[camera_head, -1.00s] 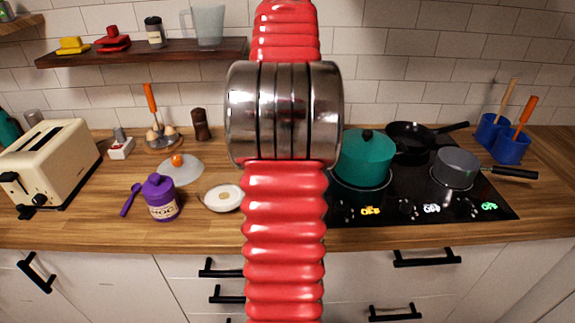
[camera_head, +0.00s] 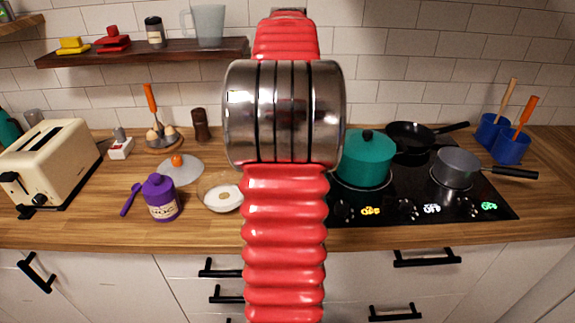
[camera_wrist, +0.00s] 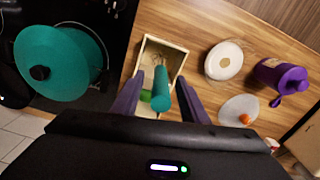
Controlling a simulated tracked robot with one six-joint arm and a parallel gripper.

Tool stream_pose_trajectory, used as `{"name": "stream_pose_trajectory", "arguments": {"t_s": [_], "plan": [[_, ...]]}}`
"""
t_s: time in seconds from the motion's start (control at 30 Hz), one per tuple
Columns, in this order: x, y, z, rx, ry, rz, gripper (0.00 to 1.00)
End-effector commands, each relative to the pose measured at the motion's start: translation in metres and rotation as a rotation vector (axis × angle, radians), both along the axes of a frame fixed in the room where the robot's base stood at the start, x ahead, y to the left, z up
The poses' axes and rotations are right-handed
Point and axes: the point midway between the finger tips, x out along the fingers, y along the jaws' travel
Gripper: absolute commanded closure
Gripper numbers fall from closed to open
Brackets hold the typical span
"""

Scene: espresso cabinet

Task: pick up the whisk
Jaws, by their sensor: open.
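The whisk's teal handle (camera_wrist: 161,90) points toward the camera from a pale wooden box (camera_wrist: 176,51) in the wrist view. What look like thin wire loops show faintly at the box's far end. My gripper (camera_wrist: 159,77) is open, with one dark purple finger on each side of the handle. The fingers appear apart from it; I cannot tell how far their depth matches the handle. In the head view my red arm hides the box and the whisk.
A small green thing (camera_wrist: 145,95) lies beside the handle. A teal pot (camera_head: 363,158) stands on the stove. A bowl with white contents (camera_head: 222,193), a purple jar (camera_head: 161,197) and a clear lid with an orange knob (camera_head: 178,161) are nearby.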

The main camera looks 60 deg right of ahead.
Motion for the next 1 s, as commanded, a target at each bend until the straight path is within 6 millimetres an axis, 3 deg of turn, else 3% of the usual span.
{"name": "stream_pose_trajectory", "arguments": {"t_s": [0.23, 0.77, 1.0], "plan": [[0.0, 0.0, -0.027, 0.001, 0.001, 0.0, 0.6], [0.0, 0.0, -0.029, 0.0, 0.0, 0.0, 0.6], [0.0, 0.0, -0.028, 0.0, 0.0, 0.0, 0.74]]}}
